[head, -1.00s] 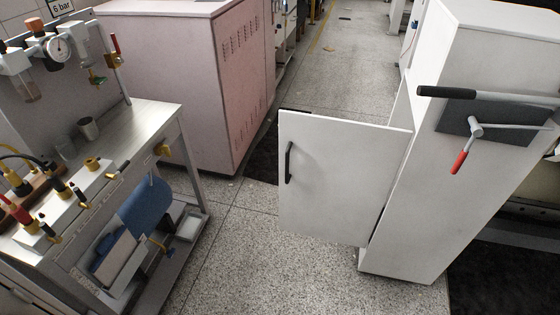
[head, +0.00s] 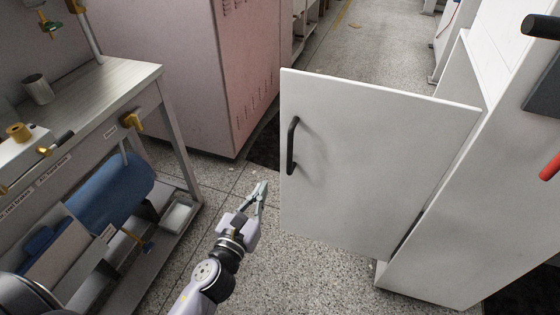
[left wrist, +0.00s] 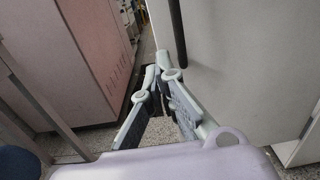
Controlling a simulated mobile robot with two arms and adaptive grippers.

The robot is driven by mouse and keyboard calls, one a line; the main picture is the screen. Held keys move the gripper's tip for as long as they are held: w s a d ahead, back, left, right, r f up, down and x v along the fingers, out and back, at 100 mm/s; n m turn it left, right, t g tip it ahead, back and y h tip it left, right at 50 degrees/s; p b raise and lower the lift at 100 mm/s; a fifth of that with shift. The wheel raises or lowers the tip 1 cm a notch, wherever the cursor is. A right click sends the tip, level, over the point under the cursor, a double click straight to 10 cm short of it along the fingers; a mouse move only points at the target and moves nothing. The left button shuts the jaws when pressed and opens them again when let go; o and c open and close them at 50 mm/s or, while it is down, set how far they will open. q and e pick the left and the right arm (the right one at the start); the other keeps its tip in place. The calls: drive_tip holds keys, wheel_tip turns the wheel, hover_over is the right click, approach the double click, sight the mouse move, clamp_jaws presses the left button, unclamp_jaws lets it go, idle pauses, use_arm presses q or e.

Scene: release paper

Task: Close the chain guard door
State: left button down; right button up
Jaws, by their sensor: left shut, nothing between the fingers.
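The chain guard door (head: 360,165) is a white panel standing open, hinged at its right side on the white cabinet (head: 440,250). Its black handle (head: 292,146) is near the door's left edge. My left gripper (head: 262,188) is shut and empty, just left of the door's left edge and below the handle. In the left wrist view the closed fingertips (left wrist: 158,68) are near the door's edge (left wrist: 215,70), with the lower part of the dark handle (left wrist: 177,30) above them. I cannot tell whether they touch the door. My right gripper is not in view.
A metal workbench (head: 140,78) with a blue cylinder (head: 115,195) under it stands at the left. A pink cabinet (head: 190,70) stands behind, left of the door. Speckled floor (head: 185,235) is free between the bench and the door.

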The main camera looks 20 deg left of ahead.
use_arm(q)
approach(283, 146)
drive_tip(key=w, duration=0.6)
drive_tip(key=shift+d+f, duration=0.1)
drive_tip(key=shift+d, duration=0.25)
drive_tip(key=shift+w, duration=0.6)
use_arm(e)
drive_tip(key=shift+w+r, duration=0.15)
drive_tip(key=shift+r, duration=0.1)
use_arm(q)
drive_tip(key=shift+w, duration=0.1)
